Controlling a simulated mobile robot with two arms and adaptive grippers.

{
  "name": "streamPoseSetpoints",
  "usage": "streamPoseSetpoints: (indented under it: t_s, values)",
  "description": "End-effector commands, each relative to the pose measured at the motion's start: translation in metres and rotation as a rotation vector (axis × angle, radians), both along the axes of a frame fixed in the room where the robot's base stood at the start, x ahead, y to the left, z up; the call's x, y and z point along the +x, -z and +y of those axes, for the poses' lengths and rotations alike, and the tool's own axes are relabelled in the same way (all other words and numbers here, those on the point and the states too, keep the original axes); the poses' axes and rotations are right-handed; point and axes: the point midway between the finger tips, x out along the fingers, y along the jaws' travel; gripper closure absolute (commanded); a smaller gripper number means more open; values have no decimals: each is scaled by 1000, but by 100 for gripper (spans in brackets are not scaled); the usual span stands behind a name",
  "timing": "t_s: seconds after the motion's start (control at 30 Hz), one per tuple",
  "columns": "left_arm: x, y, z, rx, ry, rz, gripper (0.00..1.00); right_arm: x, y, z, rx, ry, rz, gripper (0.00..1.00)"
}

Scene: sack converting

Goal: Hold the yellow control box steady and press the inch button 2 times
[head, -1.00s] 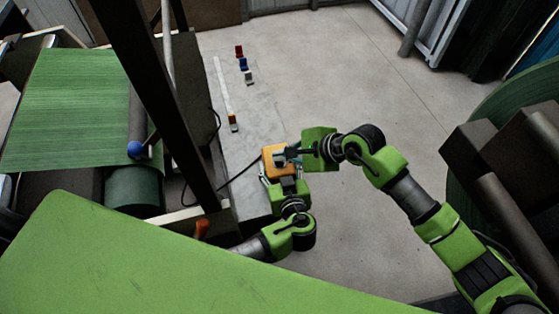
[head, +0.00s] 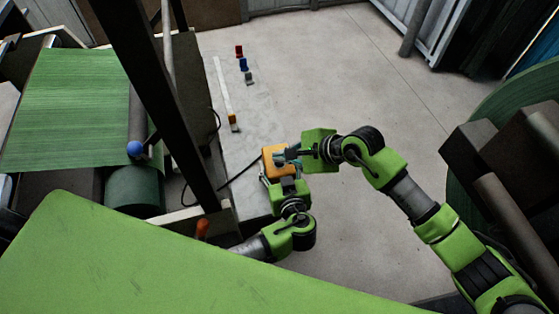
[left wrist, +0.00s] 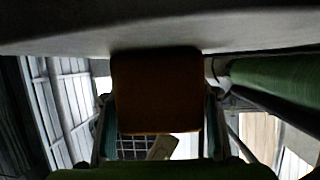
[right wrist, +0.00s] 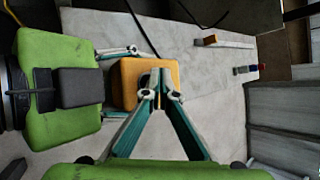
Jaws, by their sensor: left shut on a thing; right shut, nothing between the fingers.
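The yellow control box (head: 270,153) is near the right edge of the grey table, with a cable running from it. My left gripper (head: 272,177) is shut on the box from the near side. In the left wrist view the box (left wrist: 157,92) sits dark between the fingers. My right gripper (head: 283,157) is shut and empty, its tips at the box. In the right wrist view its closed fingertips (right wrist: 158,96) overlap the box face (right wrist: 130,82); whether they touch it I cannot tell. The inch button is hidden or cannot be made out.
The grey table (head: 250,115) holds small red (head: 239,50), blue (head: 243,64) and grey (head: 249,78) items and a pale strip (head: 224,90) with a yellow end. A dark machine post (head: 150,90) and green roll stand left. The floor to the right is open.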

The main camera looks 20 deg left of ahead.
Motion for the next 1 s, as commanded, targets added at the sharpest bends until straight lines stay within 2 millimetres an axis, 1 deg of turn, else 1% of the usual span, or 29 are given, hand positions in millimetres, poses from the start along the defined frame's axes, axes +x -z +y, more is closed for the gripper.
streamPoseSetpoints:
  t_s: [0.1,0.47,1.0]
  values:
    - [0,0,0,0,0,1,72,0,3,0,-1,0,0,100]
    - [0,0,0,0,0,1,72,0,3,0,-1,-1,1,100]
    - [0,0,0,0,0,1,72,0,10,0,-1,-1,1,100]
